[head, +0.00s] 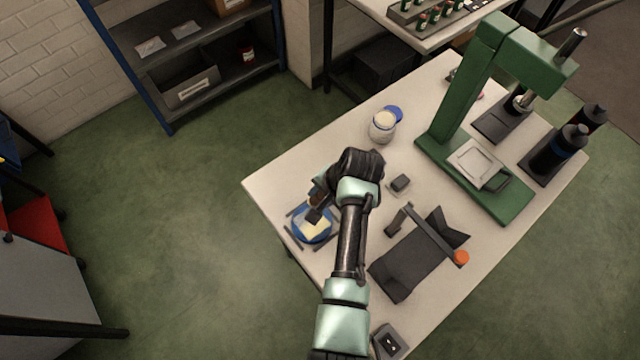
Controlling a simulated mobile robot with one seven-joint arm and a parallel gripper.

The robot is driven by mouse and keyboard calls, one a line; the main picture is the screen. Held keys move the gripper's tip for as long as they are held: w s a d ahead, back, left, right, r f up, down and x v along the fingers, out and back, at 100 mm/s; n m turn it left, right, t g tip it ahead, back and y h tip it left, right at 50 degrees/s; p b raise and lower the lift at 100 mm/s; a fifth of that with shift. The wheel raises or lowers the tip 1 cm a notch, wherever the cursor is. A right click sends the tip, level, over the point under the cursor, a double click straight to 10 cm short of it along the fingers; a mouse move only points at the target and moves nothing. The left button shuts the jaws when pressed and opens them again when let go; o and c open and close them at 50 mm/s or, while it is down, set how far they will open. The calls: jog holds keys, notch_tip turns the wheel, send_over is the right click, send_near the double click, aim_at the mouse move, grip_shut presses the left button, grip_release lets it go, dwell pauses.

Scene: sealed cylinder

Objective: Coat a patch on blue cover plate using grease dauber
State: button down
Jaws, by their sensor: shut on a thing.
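The blue cover plate (299,234) lies near the table's left corner between dark bars. A pale yellow patch (318,229) shows on its face. My gripper (321,191) is above the plate's far edge, shut on the grease dauber (315,214), whose dark head is over the plate beside the yellow patch. I cannot tell whether the head touches the plate. The gripper's wrist hides part of the dauber. An open jar (382,130) of cream-coloured stuff stands farther back on the table, with a blue lid (394,112) behind it.
A small dark block (400,183) sits on a pale pad right of my wrist. A green press (463,110) and dark bottles (556,150) stand at the right.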

jog(key=shift+r+p, duration=1)
jog(key=shift+r, duration=0.45)
jog(key=shift+w+d+f+b, duration=0.35)
jog(key=shift+d+f+b, duration=0.1)
jog(key=shift+b, duration=0.5)
jog(key=shift+w+d+g+b, duration=0.15)
jog(key=shift+d+g+b, duration=0.1)
jog(key=shift+g+b, duration=0.15)
